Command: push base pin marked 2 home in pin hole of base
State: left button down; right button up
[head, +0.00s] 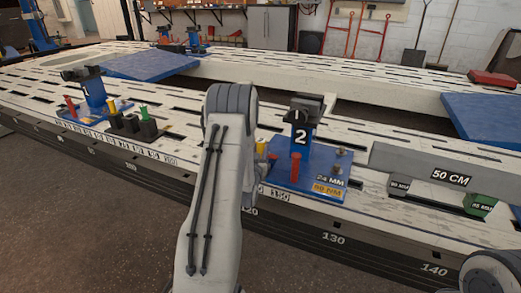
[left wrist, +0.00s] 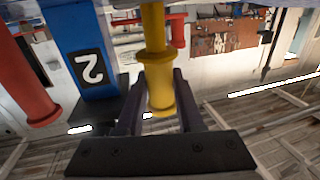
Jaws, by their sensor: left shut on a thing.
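The blue base with its upright post marked 2 (head: 301,137) stands on the white bench right of my left arm. In the left wrist view the same post (left wrist: 82,50) appears upside down. My left gripper (left wrist: 156,85) is shut on a yellow flanged pin (left wrist: 156,50), one finger on each side of its handle. The pin's far end runs out of the top of that view, so how deep it sits is hidden. My right gripper is not in view.
Red pins (head: 295,163) stand on the base close to the post; one (left wrist: 35,85) is left of it in the wrist view. A grey 50 CM bar (head: 450,168) lies to the right. Another blue base with a post (head: 94,92) is at the left.

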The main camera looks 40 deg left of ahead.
pick_arm(q)
jog(key=shift+f+b, duration=1.55)
jog(key=shift+f, duration=0.35)
jog(key=shift+c, duration=2.3)
grip_release()
jog(key=shift+s, duration=0.1)
jog(key=p+v, duration=0.3)
jog(key=v, duration=0.7)
jog(key=shift+d, duration=0.2)
